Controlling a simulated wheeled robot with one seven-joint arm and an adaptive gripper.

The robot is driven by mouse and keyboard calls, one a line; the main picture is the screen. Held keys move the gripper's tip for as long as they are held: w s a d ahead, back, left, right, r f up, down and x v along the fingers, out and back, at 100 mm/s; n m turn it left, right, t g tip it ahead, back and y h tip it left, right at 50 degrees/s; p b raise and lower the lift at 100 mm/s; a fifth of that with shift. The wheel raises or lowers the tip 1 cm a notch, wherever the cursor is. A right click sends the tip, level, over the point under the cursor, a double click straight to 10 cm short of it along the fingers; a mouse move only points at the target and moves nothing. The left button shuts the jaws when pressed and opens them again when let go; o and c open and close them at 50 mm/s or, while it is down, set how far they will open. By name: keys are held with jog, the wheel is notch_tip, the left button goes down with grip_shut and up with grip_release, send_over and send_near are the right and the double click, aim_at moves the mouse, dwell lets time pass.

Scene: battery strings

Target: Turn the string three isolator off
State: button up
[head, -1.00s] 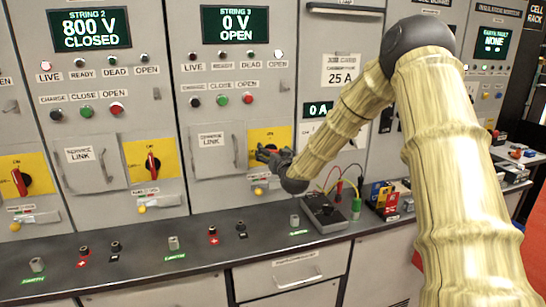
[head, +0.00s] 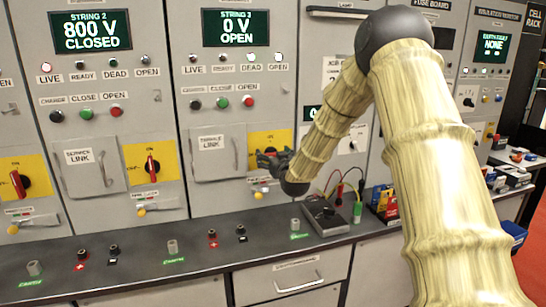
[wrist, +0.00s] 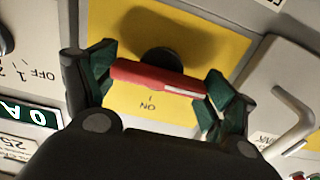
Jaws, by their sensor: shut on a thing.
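The string three isolator is a red handle (wrist: 160,78) on a yellow plate (wrist: 215,38). In the wrist view the handle lies across the picture, slightly tilted, crosswise to the inverted ON mark. Its white stripe is at the right end. My gripper (wrist: 163,82) has one finger at each end of the handle and is shut on it. In the head view my gripper (head: 272,161) covers the handle, and part of the yellow plate (head: 268,138) shows above it. The string three display (head: 235,27) reads 0 V OPEN.
The service link door (head: 218,155) with its handle is left of the isolator. The string two isolator (head: 152,165) stands upright, and its display (head: 90,31) reads 800 V CLOSED. A bench (head: 200,260) with terminals and a grey meter box (head: 327,216) lies below.

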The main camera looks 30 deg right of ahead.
jog(key=o, duration=0.8)
jog(key=shift+s+f, duration=0.1)
jog(key=shift+f, duration=0.15)
jog(key=shift+o, duration=0.4)
jog(key=shift+d, duration=0.1)
jog(key=shift+r, duration=0.15)
jog(key=v, duration=1.2)
